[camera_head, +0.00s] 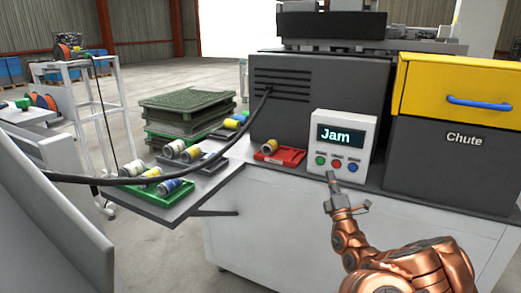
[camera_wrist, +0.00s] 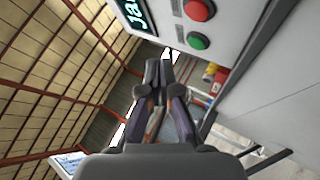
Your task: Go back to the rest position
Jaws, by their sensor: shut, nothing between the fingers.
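My gripper (camera_head: 334,184) is at the end of my copper-coloured arm, in front of the control box (camera_head: 343,142) and a little below its buttons in the head view. The box's screen (camera_head: 341,136) reads "Jam", with green, red and blue buttons under it. In the wrist view my gripper's fingers (camera_wrist: 159,68) are together and hold nothing. The red button (camera_wrist: 199,10) and green button (camera_wrist: 198,41) show beside and beyond the fingertips there. The fingers look apart from the buttons.
A red tray (camera_head: 290,160) with a can sits left of the box. A side shelf (camera_head: 170,208) holds a green tray and several cans. A yellow drawer (camera_head: 440,88) with a blue handle tops the grey chute (camera_head: 450,165). A black cable (camera_head: 120,180) crosses the left side.

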